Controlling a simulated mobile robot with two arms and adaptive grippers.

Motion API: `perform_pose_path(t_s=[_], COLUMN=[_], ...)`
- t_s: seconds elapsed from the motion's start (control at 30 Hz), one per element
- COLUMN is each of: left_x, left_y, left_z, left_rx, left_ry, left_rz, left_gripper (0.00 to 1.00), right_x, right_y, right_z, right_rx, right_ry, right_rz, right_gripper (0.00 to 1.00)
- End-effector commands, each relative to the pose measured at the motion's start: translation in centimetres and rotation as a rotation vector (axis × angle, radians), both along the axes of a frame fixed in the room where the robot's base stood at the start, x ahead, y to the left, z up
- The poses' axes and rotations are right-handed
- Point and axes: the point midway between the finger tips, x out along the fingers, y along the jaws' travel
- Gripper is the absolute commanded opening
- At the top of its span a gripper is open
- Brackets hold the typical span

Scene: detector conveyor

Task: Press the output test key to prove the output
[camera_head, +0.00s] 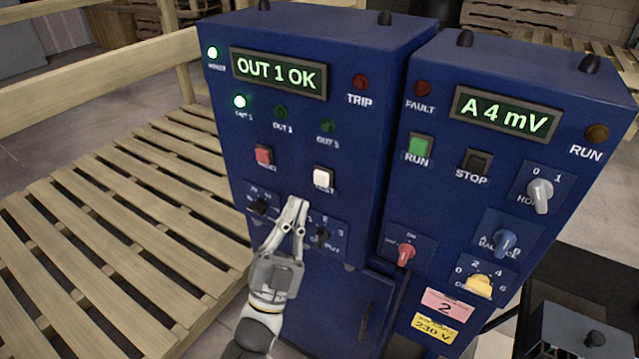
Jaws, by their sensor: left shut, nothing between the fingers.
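The output test key is a white square key (323,178) labelled TEST, on the left blue cabinet (335,130). My left gripper (298,203) is shut and empty, its fingertips just below and left of the white key. I see a gap between them in the picture, though depth is hard to judge. The display (279,74) above reads OUT 1 OK. The OUT 1 lamp (239,101) is lit green, and the OUT 2 lamp (281,112) and OUT 3 lamp (327,126) are dark. My right gripper is not in view.
A red key (264,155) sits left of the white key. Two black selector knobs, one at left (259,205) and one at right (322,237), flank my gripper. The right cabinet (560,90) displays A 4 mV. Wooden pallets (130,220) lie at left.

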Motion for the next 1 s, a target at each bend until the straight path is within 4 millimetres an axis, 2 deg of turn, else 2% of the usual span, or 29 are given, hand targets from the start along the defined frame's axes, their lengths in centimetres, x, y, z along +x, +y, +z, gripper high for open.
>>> perform_pose_path(t_s=[0.2, 0.4, 1.0], left_x=[2.5, 3.8, 4.1], left_y=[-1.8, -2.7, -2.9], left_z=[-0.3, -0.2, 0.0], left_rx=[-0.001, 0.000, 0.001], left_ry=[-0.001, 0.000, 0.001], left_rz=[0.000, 0.000, 0.000], left_gripper=[0.00, 0.00, 0.00], right_x=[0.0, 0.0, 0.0], right_y=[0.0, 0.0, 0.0], right_z=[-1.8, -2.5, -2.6], right_rx=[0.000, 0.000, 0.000], right_ry=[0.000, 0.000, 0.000], right_rz=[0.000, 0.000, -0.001], right_gripper=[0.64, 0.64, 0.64])
